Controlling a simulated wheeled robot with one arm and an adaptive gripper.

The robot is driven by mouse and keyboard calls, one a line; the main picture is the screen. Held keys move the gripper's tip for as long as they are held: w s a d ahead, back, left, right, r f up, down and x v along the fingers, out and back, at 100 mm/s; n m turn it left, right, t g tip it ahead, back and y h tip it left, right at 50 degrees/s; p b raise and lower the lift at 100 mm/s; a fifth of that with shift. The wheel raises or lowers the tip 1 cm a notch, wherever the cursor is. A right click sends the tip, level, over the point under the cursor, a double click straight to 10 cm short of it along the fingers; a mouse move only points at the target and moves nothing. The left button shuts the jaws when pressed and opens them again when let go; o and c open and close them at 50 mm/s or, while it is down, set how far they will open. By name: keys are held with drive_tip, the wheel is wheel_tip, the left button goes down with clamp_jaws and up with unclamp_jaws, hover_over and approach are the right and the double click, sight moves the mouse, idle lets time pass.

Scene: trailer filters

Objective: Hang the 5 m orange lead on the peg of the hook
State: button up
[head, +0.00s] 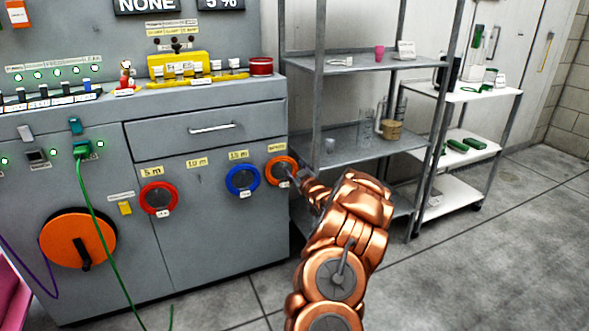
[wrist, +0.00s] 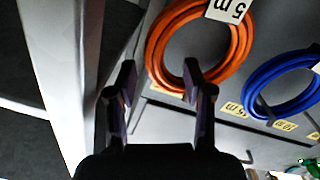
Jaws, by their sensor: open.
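The orange lead (head: 270,172) is a coil against the right end of the grey cabinet's front, with a pale tag near its bottom. In the wrist view the coil (wrist: 158,45) fills the top middle, and its tag reads 5 m upside down. My gripper (wrist: 160,80) is open; its right fingertip overlaps the coil's near edge and its left fingertip is beside it. I cannot tell whether they touch. In the head view my gripper (head: 294,178) is partly hidden at the coil. The peg holding up the coil cannot be made out.
A blue coil (head: 230,181) and a red coil (head: 145,200) hang to the left on the cabinet front (head: 205,250), below yellow length labels (head: 197,162). A grey metal shelf (head: 350,140) stands just right of the cabinet. The floor in front is clear apart from a green cable.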

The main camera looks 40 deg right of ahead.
drive_tip(key=v, duration=1)
drive_tip(key=shift+s, duration=0.25)
drive_tip(key=shift+a, duration=0.15)
drive_tip(key=shift+r, duration=0.1)
drive_tip(key=w+a+r+n+g+y+p, duration=0.1)
drive_tip(key=w+a+r+g+y+p, duration=0.1)
drive_tip(key=a+r+p, duration=0.4)
drive_tip(key=w+a+r+g+y+p, duration=0.1)
drive_tip(key=w+a+r+y+p, duration=0.2)
drive_tip(key=a, duration=0.6)
drive_tip(key=s+a+r+g+y+p, duration=0.1)
drive_tip(key=s+a+r+g+p, duration=0.45)
drive_tip(key=a+r+p, duration=0.65)
drive_tip(key=s+a+r+g+p, duration=0.3)
drive_tip(key=s+a+r+p, duration=0.2)
drive_tip(key=s, duration=0.7)
drive_tip(key=s+a+r+g+p, duration=0.3)
drive_tip(key=s+a+r+p, duration=0.2)
drive_tip(key=s, duration=0.8)
drive_tip(key=s+a+r+m+g+p, duration=0.1)
drive_tip(key=s+a+r+g+p, duration=0.3)
drive_tip(key=s+a+r, duration=0.5)
drive_tip(key=s+a+p, duration=0.1)
drive_tip(key=s, duration=0.3)
drive_tip(key=shift+s+a+r+y, duration=0.2)
drive_tip(key=shift+y, duration=0.2)
